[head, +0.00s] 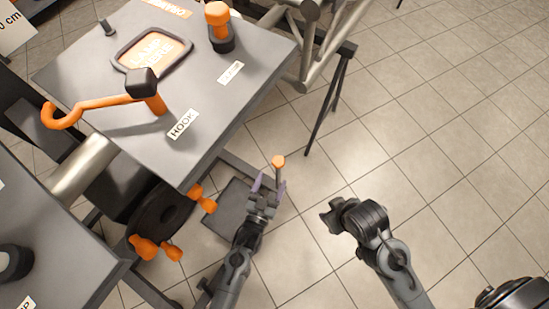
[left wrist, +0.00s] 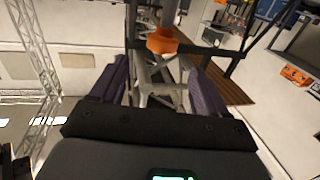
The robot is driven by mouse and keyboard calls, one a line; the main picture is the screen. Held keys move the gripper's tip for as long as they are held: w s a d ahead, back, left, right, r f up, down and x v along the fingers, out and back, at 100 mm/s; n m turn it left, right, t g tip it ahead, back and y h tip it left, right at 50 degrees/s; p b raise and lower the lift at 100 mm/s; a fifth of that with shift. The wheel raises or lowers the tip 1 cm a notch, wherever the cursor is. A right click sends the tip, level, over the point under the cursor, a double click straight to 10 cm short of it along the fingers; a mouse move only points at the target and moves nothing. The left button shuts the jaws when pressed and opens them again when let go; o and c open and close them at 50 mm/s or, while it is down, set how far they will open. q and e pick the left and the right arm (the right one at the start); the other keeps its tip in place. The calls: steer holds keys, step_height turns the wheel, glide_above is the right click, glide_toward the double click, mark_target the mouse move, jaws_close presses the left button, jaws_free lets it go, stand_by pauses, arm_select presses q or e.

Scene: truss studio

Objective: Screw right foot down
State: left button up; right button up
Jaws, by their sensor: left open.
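A small orange knob on a thin grey stem (head: 279,162) stands just beyond my left gripper (head: 268,183). Its purple fingers are spread, and the knob is near their tips. In the left wrist view the orange knob (left wrist: 162,42) shows between the two purple fingers (left wrist: 155,85), with gaps on both sides. I cannot tell whether a finger touches the stem. Whether this knob belongs to the right foot is not clear. My right gripper (head: 331,216) is apart, to the right over bare floor, and its jaws are too small and dark to read.
A grey table (head: 205,115) holds an orange hook (head: 95,103), an orange-topped cylinder (head: 219,28) and a framed tray (head: 122,66). Below it are a dark wheel (head: 160,212) with orange knobs and a dark plate (head: 222,222). A black tripod (head: 333,90) stands behind. Tiled floor at right is free.

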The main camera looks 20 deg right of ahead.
mark_target(276, 167)
arm_select(q)
steer(key=b+x, duration=0.5)
steer(key=x, duration=0.4)
steer(key=shift+w+f+b, duration=0.15)
steer(key=shift+w+b, duration=0.1)
steer(key=shift+b, duration=0.05)
steer(key=shift+w+d, duration=0.5)
steer(key=shift+w, duration=0.05)
